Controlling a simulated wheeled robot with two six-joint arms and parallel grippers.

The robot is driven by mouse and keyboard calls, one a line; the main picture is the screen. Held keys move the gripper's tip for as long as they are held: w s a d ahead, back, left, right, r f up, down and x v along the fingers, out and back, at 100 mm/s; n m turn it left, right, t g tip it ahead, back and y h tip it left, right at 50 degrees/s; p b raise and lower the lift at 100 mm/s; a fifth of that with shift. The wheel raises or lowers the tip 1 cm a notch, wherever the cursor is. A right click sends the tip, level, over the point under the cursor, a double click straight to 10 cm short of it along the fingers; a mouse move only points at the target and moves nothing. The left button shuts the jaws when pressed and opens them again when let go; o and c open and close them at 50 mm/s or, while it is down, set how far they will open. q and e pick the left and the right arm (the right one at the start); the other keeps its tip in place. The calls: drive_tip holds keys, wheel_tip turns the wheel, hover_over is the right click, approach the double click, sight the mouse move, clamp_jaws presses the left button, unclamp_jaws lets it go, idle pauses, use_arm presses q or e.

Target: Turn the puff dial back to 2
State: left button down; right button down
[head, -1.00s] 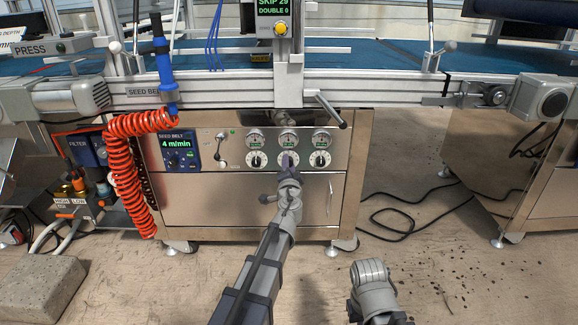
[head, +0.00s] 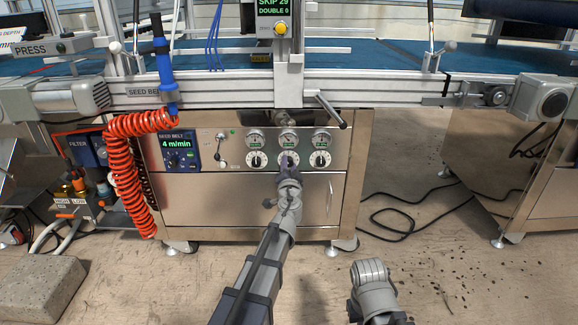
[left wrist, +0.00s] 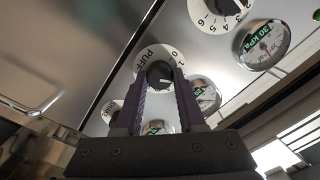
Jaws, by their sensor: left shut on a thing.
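The puff dial is a black knob (left wrist: 160,74) on a white numbered plate (left wrist: 146,55) marked PUFF in the left wrist view. In the head view it is the middle of three dials (head: 282,157) on the steel cabinet front, partly covered by my gripper. My left gripper (left wrist: 164,85) has its two purple fingers on either side of the knob and is shut on it. The gripper (head: 289,164) also shows in the head view. The dial's pointer setting is not clear. My right gripper is out of view; only part of my right arm shows.
Similar dials stand left (head: 255,160) and right (head: 321,160) of it, close by, with round gauges (head: 288,139) above. A seed belt display (head: 176,146) reads 4 m/min. A lever (head: 331,111) juts out above the panel. A coiled red hose (head: 126,175) hangs at left.

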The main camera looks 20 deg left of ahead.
use_arm(q)
drive_tip(key=c, duration=0.5)
unclamp_jaws()
drive_tip(key=shift+s, duration=0.1)
drive_tip(key=v, duration=0.7)
drive_tip(key=shift+s, duration=0.35)
drive_tip(key=shift+d, duration=0.1)
